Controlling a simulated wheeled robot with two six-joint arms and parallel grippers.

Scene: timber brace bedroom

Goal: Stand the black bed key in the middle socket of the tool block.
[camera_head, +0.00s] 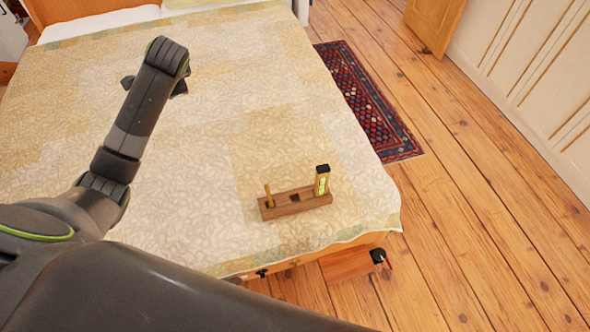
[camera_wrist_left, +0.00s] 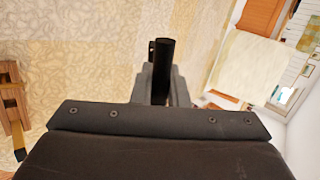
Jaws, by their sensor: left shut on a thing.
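The wooden tool block (camera_head: 280,210) lies on the bed near its foot end. Its left socket holds a thin wooden-coloured peg (camera_head: 268,194). Its right socket holds a yellow tool with a black top (camera_head: 322,180). The middle socket (camera_head: 295,198) is a dark, empty opening. My left gripper (camera_wrist_left: 162,90) is shut on the black bed key (camera_wrist_left: 164,62), whose dark round shaft shows between the fingers. In the head view my left wrist hides the key, up and left of the block. The block also shows at the left edge of the left wrist view (camera_wrist_left: 12,108).
The bed cover (camera_head: 230,110) is clear around the block. A wooden surface with a black and red item (camera_head: 378,256) is below the bed's foot. A patterned rug (camera_head: 365,100) lies on the plank floor to the right.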

